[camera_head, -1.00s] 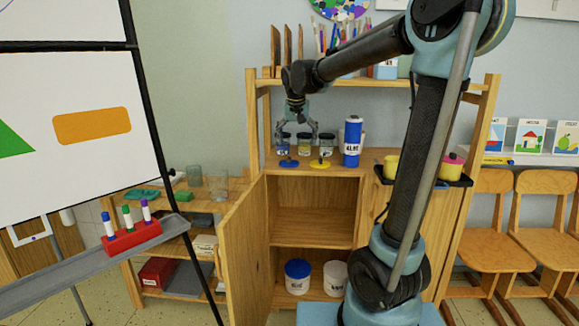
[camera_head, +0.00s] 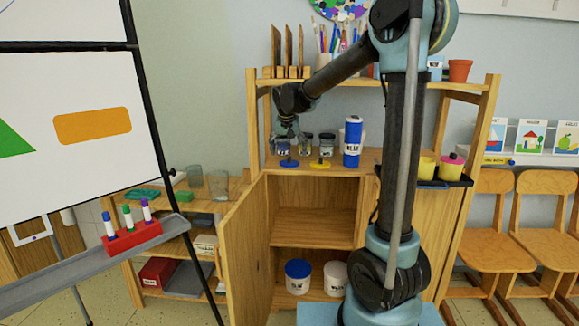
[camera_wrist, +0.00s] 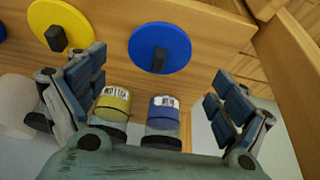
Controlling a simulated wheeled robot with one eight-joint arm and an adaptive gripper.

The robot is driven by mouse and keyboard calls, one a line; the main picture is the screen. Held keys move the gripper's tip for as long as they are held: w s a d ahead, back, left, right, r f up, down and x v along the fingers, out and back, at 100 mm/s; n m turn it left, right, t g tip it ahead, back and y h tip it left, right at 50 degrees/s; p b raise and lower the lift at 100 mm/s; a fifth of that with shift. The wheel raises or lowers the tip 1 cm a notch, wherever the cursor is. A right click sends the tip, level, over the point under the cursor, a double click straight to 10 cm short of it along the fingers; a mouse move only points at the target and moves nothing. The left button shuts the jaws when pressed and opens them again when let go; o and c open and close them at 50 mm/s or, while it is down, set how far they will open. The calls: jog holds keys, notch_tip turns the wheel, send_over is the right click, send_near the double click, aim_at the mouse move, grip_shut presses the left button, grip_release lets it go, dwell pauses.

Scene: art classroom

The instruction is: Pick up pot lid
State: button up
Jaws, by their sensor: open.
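Two flat round lids with dark knobs lie on the cupboard shelf. The blue lid (camera_head: 289,164) is on the left and the yellow lid (camera_head: 320,166) is to its right. In the wrist view the blue lid (camera_wrist: 148,38) is just beyond my open fingers, near the middle, and the yellow lid (camera_wrist: 80,20) is to the left. My gripper (camera_head: 286,146) is open and empty, just above the blue lid; it also shows in the wrist view (camera_wrist: 157,85). A pink lid (camera_head: 453,158) sits on a yellow pot (camera_head: 450,172) on a dark tray at the right.
Several small jars (camera_head: 327,143) and a tall blue bottle (camera_head: 352,141) stand behind the lids. The cupboard door (camera_head: 243,250) stands open below. A whiteboard (camera_head: 75,100) is at left.

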aim_at(289, 158)
jog(key=shift+x, duration=2.25)
jog(key=c, duration=0.8)
